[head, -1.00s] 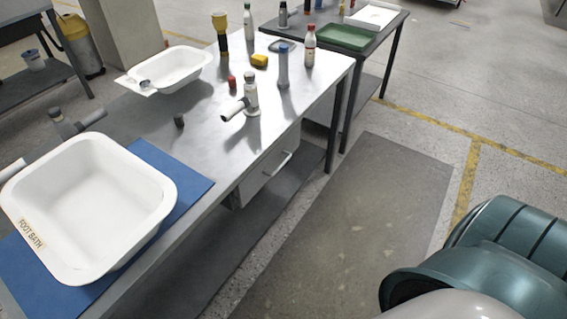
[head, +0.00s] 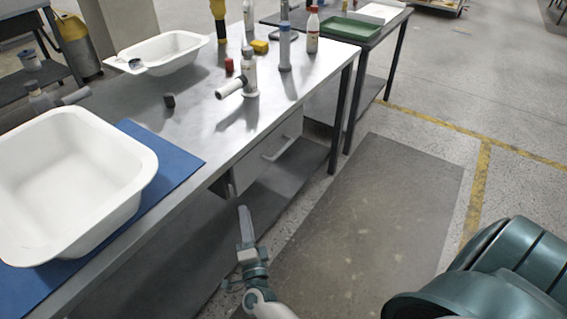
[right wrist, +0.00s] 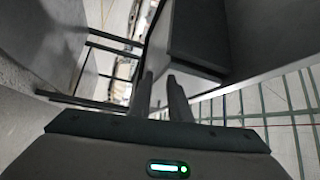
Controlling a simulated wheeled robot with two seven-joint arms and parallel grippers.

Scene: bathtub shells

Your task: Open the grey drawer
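The grey drawer (head: 268,157) hangs under the near edge of the metal table and appears closed. Its pale bar handle (head: 282,143) is on its front. My right gripper (head: 243,215) is in front of the table, lower and to the left of the drawer, apart from the handle. In the right wrist view, its two fingers (right wrist: 160,90) stand with a gap between them and nothing held. A dark box-like shape with a paler side lies beyond the fingertips there; I cannot tell for sure that it is the drawer. My left gripper is not in view.
The metal table (head: 195,118) carries a white foot bath (head: 60,190) on a blue mat (head: 165,160), a white basin (head: 165,55) and several bottles. A lower shelf (head: 285,175) runs below the drawer. A grey floor mat (head: 370,220) lies clear to the right.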

